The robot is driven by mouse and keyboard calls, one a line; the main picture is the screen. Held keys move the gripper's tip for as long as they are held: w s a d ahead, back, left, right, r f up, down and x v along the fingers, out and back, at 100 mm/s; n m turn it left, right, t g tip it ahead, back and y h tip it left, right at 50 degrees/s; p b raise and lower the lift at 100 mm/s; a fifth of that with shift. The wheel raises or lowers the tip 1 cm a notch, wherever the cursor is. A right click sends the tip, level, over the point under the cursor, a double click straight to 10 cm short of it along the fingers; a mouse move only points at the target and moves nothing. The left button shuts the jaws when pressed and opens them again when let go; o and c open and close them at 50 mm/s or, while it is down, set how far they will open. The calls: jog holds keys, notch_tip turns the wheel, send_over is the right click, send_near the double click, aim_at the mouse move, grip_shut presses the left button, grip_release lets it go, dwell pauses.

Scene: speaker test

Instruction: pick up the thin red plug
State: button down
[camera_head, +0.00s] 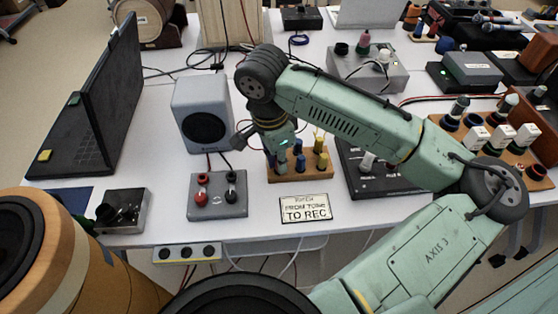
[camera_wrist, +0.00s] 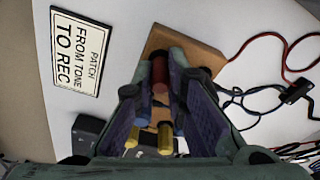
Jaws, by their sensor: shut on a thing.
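The thin red plug (camera_wrist: 159,72) stands between my gripper's fingertips (camera_wrist: 160,78) in the wrist view. The purple-padded fingers are closed on it from both sides. It is over the wooden plug block (camera_wrist: 200,56); I cannot tell whether its lower end is still in a hole. In the head view my gripper (camera_head: 274,143) points down at the back left of the wooden block (camera_head: 318,176), and the red plug is hidden there. Blue plugs (camera_head: 300,163) and yellow plugs (camera_head: 322,160) stand in the block close to my gripper. A yellow plug (camera_wrist: 165,138) also shows in the wrist view.
A sign (camera_head: 306,208) lies in front of the block. A grey box with red and black terminals (camera_head: 218,194) and a speaker (camera_head: 202,112) stand to the left. A black panel (camera_head: 375,172) stands right of the block. Cables (camera_wrist: 262,100) run beside the block.

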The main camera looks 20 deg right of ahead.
jog(key=shift+r, duration=0.5)
jog(key=shift+s+r+b, duration=0.3)
jog(key=shift+r, duration=0.3)
jog(key=shift+s+r+b, duration=0.25)
jog(key=shift+r, duration=0.35)
jog(key=s+a+r+b, duration=0.1)
jog(key=s+b, duration=0.4)
jog(key=s, duration=0.9)
jog(key=shift+s+a+r, duration=0.25)
jog(key=shift+s+a, duration=0.15)
jog(key=shift+a, duration=0.05)
notch_tip(320, 180, up, 4)
jog(key=p, duration=0.3)
jog(key=shift+p, duration=0.4)
